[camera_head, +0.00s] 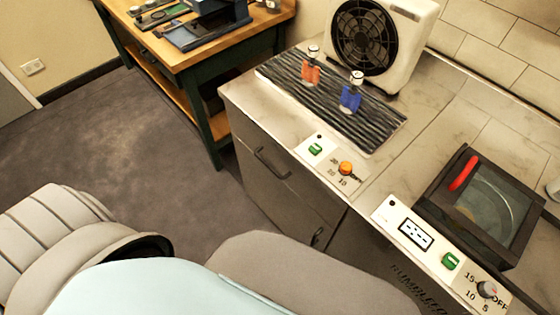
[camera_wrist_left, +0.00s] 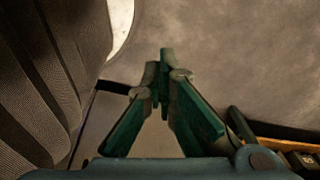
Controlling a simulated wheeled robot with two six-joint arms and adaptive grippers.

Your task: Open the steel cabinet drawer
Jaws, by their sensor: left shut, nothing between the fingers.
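The steel cabinet (camera_head: 330,215) is grey and stands under the pale counter in the head view. Its upper drawer front has a dark bar handle (camera_head: 270,163) and looks flush, so the drawer appears shut. A second handle (camera_head: 317,237) shows lower down, partly hidden by my own body. My left gripper (camera_wrist_left: 164,72) shows in the wrist view only. Its green fingers meet at the tips, with nothing between them, against grey floor. The drawer handle cannot be made out in that view. My right gripper is in neither view.
The counter (camera_head: 240,95) holds a ridged dark mat (camera_head: 375,130) with orange and blue items, a white fan unit (camera_head: 380,45) and a dark glass-topped appliance (camera_head: 485,205). A wooden workbench (camera_head: 195,50) stands behind left. The floor (camera_head: 130,135) left of the cabinet is clear.

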